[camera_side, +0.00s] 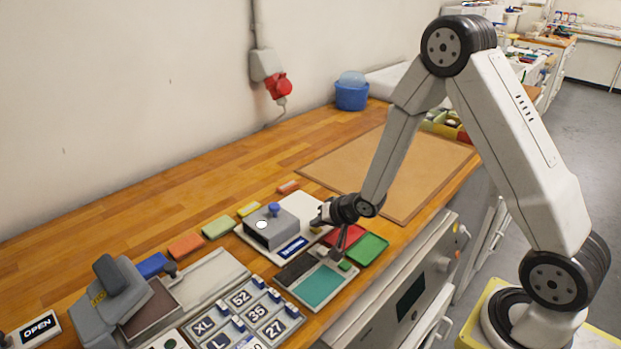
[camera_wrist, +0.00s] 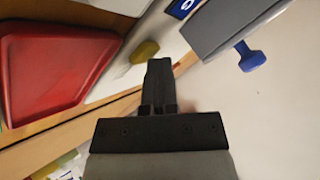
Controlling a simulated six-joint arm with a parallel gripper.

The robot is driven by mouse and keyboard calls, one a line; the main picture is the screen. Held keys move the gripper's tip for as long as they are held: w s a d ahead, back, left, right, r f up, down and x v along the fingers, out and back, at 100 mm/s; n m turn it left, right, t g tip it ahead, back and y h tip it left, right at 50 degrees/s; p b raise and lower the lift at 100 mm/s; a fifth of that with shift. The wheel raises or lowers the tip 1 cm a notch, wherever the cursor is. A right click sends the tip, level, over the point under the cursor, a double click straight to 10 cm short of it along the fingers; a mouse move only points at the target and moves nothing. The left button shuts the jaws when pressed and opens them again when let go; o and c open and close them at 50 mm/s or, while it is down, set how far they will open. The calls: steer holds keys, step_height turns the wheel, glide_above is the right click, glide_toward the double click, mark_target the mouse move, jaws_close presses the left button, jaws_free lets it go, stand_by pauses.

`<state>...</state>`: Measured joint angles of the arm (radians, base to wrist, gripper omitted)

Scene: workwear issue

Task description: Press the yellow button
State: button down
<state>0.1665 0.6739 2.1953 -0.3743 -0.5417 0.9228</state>
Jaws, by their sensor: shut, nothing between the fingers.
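A small yellow rounded piece, which looks like the yellow button (camera_wrist: 145,51), shows in the wrist view on a white plate (camera_wrist: 117,82), just left of my fingertips. My gripper (camera_wrist: 160,66) is shut with nothing between the fingers. In the side view my gripper (camera_side: 324,215) is low over the right part of the white plate (camera_side: 293,205), right of a grey box (camera_side: 272,232) with a blue knob (camera_side: 274,209). I cannot make out the yellow button there; my gripper may hide it. I cannot tell whether the fingertips touch it.
A red tray (camera_side: 345,235) and a green tray (camera_side: 367,248) lie near my gripper; the red tray (camera_wrist: 45,65) fills the wrist view's left. A teal pad (camera_side: 317,286), number-key tray (camera_side: 252,318) and coloured blocks (camera_side: 218,227) stand nearby. A brown mat (camera_side: 400,168) is bare.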

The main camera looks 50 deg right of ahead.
mark_target(319, 230)
steer(key=shift+r, duration=0.85)
steer(key=shift+r, duration=0.1)
steer(key=shift+r, duration=2.4)
steer(key=shift+s, duration=0.1)
steer(key=s+a+r+n+g, duration=0.1)
steer(key=s+a+n+g, duration=0.1)
steer(key=s, duration=0.7)
steer(key=s+a+r+n+g+h, duration=0.1)
steer(key=s+n+g, duration=0.3)
steer(key=s, duration=0.5)
steer(key=shift+a+n+g, duration=0.3)
steer(key=shift+a+n, duration=0.4)
steer(key=shift+n, duration=0.2)
